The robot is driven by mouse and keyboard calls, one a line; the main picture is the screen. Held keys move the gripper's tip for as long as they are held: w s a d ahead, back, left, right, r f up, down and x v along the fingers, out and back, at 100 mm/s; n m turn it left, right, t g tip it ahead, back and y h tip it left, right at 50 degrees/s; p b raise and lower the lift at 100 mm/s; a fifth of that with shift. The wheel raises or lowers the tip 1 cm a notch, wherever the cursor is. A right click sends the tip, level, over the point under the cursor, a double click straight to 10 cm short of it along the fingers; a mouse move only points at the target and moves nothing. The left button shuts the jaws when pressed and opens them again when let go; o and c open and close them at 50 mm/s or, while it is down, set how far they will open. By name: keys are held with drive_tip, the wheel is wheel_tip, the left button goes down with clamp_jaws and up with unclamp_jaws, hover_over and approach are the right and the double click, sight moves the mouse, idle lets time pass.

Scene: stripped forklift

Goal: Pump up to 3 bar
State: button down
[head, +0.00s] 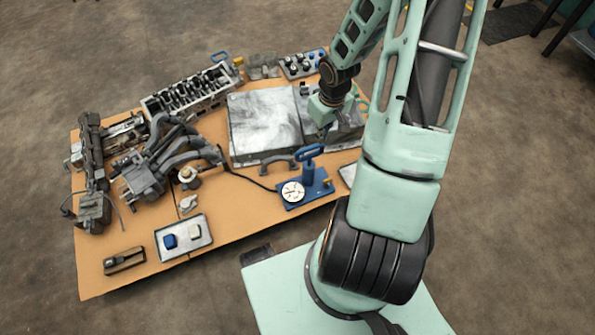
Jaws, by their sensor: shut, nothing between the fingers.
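A blue hand pump (308,174) stands on a blue base plate near the front edge of the table, with its handle (309,152) at the top. A round white gauge (292,192) sits on the left of the base; its reading is too small to tell. A black hose (248,181) runs left from the pump toward the grey manifold parts. My gripper (324,134) is shut and empty, pointing down just behind and to the right of the handle in the picture. I cannot tell whether it touches the handle.
A large grey box-like block (262,122) lies behind the pump. An engine head (192,92) and manifold pipes (170,152) fill the left. Bare tabletop lies between tray and pump.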

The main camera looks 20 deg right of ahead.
sight(311, 148)
drive_tip(key=w+p, duration=0.1)
drive_tip(key=p, duration=0.3)
drive_tip(key=w+f+p, duration=0.1)
drive_tip(key=p, duration=0.3)
drive_tip(key=w+a+p, duration=0.1)
drive_tip(key=p, duration=0.4)
drive_tip(key=shift+f, duration=0.35)
drive_tip(key=shift+f, duration=0.15)
drive_tip(key=shift+w+f+b, duration=0.2)
drive_tip(key=shift+f+b, duration=1)
drive_tip(key=shift+f, duration=0.5)
drive_tip(key=shift+w+f+b, duration=0.15)
drive_tip(key=shift+f+b, duration=1.05)
drive_tip(key=shift+f, duration=0.5)
